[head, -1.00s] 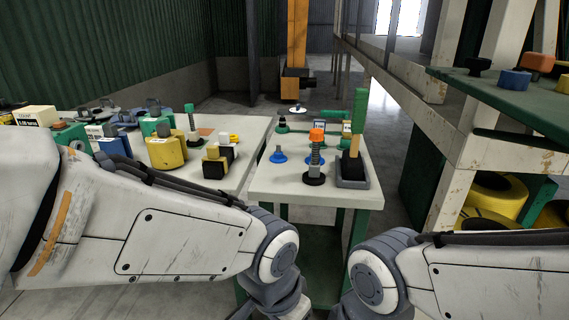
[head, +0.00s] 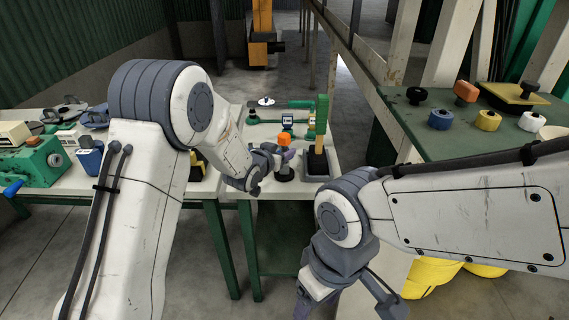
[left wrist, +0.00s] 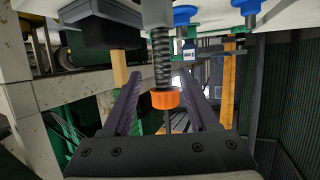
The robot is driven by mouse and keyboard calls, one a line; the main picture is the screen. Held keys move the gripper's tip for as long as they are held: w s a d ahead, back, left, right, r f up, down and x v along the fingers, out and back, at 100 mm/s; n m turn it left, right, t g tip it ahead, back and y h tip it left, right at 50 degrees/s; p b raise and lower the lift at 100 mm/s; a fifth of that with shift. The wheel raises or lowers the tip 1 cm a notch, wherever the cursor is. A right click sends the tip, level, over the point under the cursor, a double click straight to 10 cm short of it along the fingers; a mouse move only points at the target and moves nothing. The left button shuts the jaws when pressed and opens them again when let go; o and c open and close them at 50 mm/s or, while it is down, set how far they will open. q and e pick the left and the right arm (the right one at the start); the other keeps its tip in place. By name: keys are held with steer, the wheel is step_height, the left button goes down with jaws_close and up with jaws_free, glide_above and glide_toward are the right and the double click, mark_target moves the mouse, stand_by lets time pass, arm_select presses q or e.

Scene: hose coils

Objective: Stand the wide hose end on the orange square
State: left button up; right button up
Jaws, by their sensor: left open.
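A ribbed dark hose piece with an orange cap (head: 282,147) stands upright on a round black base (head: 284,175) on the right-hand table. My left gripper (head: 273,156) is at it and partly covers it. In the left wrist view, which looks upside down, the orange cap (left wrist: 165,99) and the ribbed hose (left wrist: 162,60) lie between the fingers of my open left gripper (left wrist: 160,76). I cannot tell whether a finger touches. The orange square is hidden, with my left arm across the left table. My right gripper is at the bottom edge, partly cut off; its jaws are unclear.
A dark block with a green-topped post (head: 321,115) stands close right of the hose piece. A green shelf (head: 480,150) with several coloured knobs is at right. A green machine (head: 35,160) is at left.

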arm_select(q)
steer(key=shift+p+x, duration=0.85)
steer(key=shift+x, duration=2.3)
steer(key=shift+a, duration=0.15)
jaws_close()
